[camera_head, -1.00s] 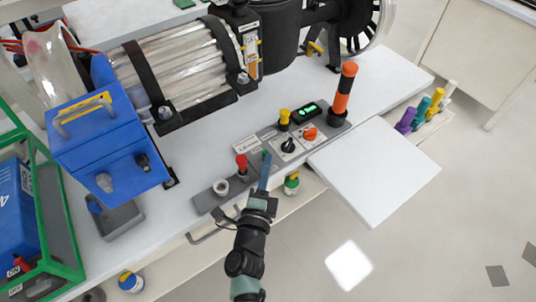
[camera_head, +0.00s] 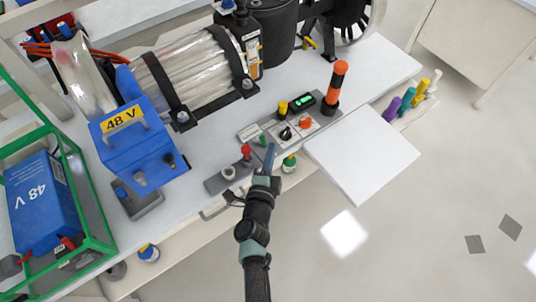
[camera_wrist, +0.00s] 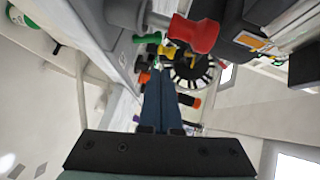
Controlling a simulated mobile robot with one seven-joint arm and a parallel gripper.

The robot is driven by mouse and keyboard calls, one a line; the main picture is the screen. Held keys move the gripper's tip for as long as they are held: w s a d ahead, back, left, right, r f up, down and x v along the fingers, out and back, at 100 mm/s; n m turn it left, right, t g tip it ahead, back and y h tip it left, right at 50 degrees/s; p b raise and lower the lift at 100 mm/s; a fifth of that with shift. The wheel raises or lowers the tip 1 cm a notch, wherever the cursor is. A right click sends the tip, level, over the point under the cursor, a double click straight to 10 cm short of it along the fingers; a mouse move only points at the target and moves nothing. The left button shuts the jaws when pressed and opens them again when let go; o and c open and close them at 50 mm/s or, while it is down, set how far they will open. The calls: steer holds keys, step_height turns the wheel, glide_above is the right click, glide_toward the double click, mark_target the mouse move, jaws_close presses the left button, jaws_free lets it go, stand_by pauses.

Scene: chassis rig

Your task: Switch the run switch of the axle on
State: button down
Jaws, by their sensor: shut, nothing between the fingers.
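A grey control panel (camera_head: 215,184) lies along the front edge of the bench. Labels are too small to read, so I cannot tell which is the axle's run switch. My gripper (camera_head: 270,150) is shut and empty, its blue fingers close to the green part; contact is unclear. In the wrist view the fingers (camera_wrist: 158,78) point toward the panel, with the red knob (camera_wrist: 195,35) and green knob (camera_wrist: 146,38) near them.
A yellow button (camera_head: 282,107), a lit green display (camera_head: 303,100) and an orange-black post (camera_head: 336,87) stand further right. A blue 48 V box (camera_head: 140,145) is left. A white board (camera_head: 362,155) juts out at right. Open floor lies in front.

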steer(key=r+p+v, duration=0.1)
steer(key=p+v, duration=0.1)
steer(key=v, duration=0.8)
steer(key=shift+r, duration=0.4)
steer(key=shift+s+d, duration=0.1)
steer(key=shift+s, duration=0.15)
steer(key=w+a+r+n+t+y, duration=0.1)
steer(key=w+r+n+t+y, duration=0.2)
steer(key=r, duration=0.9)
steer(key=w+a+r+n+t+y, duration=0.15)
steer(key=w+r+n, duration=0.25)
steer(key=r, duration=0.8)
steer(key=w+a+r+n+t+y, duration=0.2)
steer(key=w+r+n, duration=0.15)
steer(key=r, duration=0.85)
steer(key=s+d+r+n+t+y, duration=0.1)
steer(key=s+r+n, duration=0.15)
steer(key=r, duration=0.65)
steer(key=s+r+n+t, duration=0.1)
steer(key=s+r+n, duration=0.15)
steer(key=r, duration=0.75)
steer(key=s+d+r+n+t+h, duration=0.2)
steer(key=s+d+r+t+h, duration=0.1)
steer(key=s+r, duration=0.7)
step_height(320, 180, up, 3)
steer(key=shift+d+f+h, duration=0.1)
steer(key=shift+d+h, duration=0.75)
steer(key=shift+d, duration=0.15)
